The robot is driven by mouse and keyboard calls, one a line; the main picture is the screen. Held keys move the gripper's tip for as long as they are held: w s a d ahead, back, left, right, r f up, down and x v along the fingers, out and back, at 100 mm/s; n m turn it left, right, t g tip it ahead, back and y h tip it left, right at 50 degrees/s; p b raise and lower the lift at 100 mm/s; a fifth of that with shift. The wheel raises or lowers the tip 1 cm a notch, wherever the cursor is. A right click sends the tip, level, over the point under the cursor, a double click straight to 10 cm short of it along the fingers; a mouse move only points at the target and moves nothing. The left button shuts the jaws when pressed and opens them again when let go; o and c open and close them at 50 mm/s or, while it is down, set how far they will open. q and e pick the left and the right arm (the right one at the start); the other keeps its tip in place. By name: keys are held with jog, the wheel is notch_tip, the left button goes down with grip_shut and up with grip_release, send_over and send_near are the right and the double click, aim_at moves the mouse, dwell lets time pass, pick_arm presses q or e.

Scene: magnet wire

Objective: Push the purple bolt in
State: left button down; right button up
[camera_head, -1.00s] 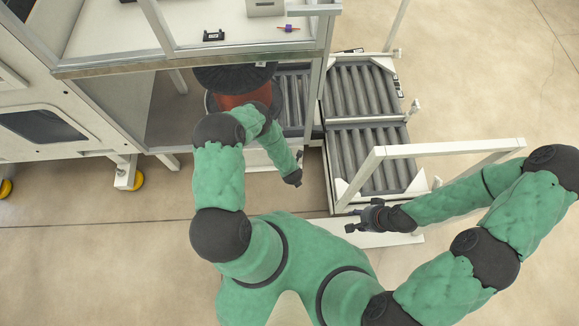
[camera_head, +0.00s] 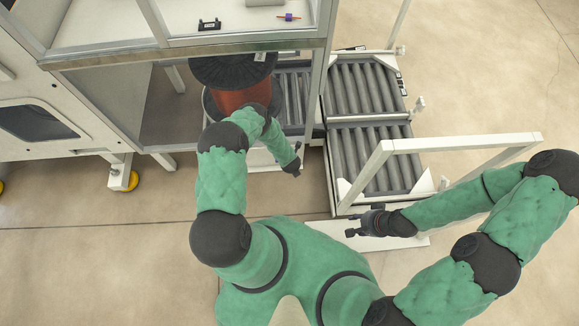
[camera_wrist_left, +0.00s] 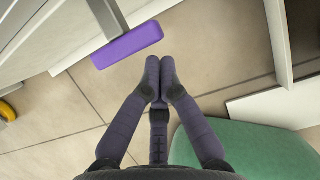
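The purple bolt (camera_wrist_left: 127,45) shows in the left wrist view as a purple block on the end of a grey bar, left of and beyond the fingertips. My left gripper (camera_wrist_left: 160,68) has its dark fingers drawn together at the tips with nothing between them. A gap shows between it and the purple block. In the head view, my left gripper (camera_head: 293,170) is beside the frame below the spool, and I cannot make out the bolt near it. My right gripper (camera_head: 352,223) has spread fingers, empty, near the roller cart.
A copper-coloured wire spool (camera_head: 240,98) stands under the cell's table edge. The roller cart (camera_head: 370,160) with its white rail (camera_head: 465,143) is to the right. A small purple and orange item (camera_head: 288,17) lies on the table at the top. Floor is clear at lower left.

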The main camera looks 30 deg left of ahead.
pick_arm(q)
jog(key=shift+w+a, duration=0.4)
jog(key=shift+w, duration=0.3)
jog(key=shift+w+a, duration=0.45)
jog(key=shift+w, duration=0.2)
jog(key=shift+w+a, duration=0.4)
jog(key=shift+w, duration=0.3)
jog(key=shift+s, duration=0.1)
pick_arm(e)
jog(key=shift+s+d, duration=0.1)
